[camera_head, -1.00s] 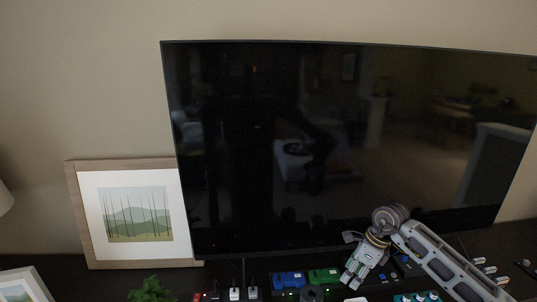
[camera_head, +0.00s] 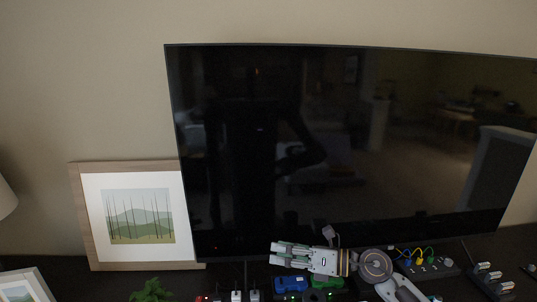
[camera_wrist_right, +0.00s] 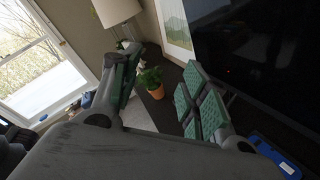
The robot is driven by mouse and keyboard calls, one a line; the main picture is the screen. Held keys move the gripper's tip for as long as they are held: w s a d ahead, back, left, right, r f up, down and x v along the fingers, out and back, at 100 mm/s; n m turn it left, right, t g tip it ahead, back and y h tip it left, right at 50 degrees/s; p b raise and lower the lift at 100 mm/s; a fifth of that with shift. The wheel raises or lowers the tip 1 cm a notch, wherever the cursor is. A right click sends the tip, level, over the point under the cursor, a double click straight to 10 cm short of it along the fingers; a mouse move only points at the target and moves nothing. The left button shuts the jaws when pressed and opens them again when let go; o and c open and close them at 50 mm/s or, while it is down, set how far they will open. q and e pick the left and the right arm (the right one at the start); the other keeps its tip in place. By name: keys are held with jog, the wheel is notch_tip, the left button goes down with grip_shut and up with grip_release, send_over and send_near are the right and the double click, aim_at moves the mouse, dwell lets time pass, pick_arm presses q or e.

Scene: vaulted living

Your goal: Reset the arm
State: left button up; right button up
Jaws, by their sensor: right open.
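My right gripper (camera_head: 274,253) is in front of the lower part of the television in the head view, its fingers pointing left. Its jaws are open and hold nothing. In the right wrist view its two green-padded fingers (camera_wrist_right: 160,72) stand apart, and a potted plant shows beyond the gap between them. My right arm comes in from the bottom edge of the head view. My left gripper is not in view.
The large black television (camera_head: 400,150) stands close behind my right gripper. A blue box (camera_head: 291,284) and a green box (camera_head: 327,282) lie below it on the dark surface. A framed picture (camera_head: 87,235), a plant (camera_head: 150,290) and power strips with cables (camera_head: 428,268) are nearby.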

notch_tip(320, 180, up, 6)
jog(key=w+d+m+t+y, duration=0.1)
jog(key=m+t, duration=0.6)
jog(key=w+d+m+t+h, duration=0.3)
jog(key=d+m+t+h, duration=0.45)
jog(key=m, duration=0.55)
jog(key=s+d+f+m+g+h, duration=0.4)
jog(key=d+f+m+h, duration=0.7)
jog(key=f+m, duration=0.3)
jog(key=s+a+f+m+g+y, duration=0.1)
jog(key=s+f+m+g, duration=0.2)
jog(key=s+f+g, duration=0.6)
jog(key=s+f+m+g+y, duration=0.1)
jog(key=s+f+m+g, duration=0.4)
jog(key=s, duration=0.8)
notch_tip(320, 180, down, 34)
jog(key=s+d+n, duration=0.1)
jog(key=s+n, duration=0.1)
jog(key=s+d+f, duration=0.3)
jog(key=s+f, duration=0.7)
jog(key=s+d+f, duration=0.3)
jog(key=s+f, duration=0.7)
jog(key=s, duration=0.1)
jog(key=shift+s+d+h, duration=0.15)
jog(key=shift+d+h, duration=0.05)
jog(key=shift+h, duration=0.15)
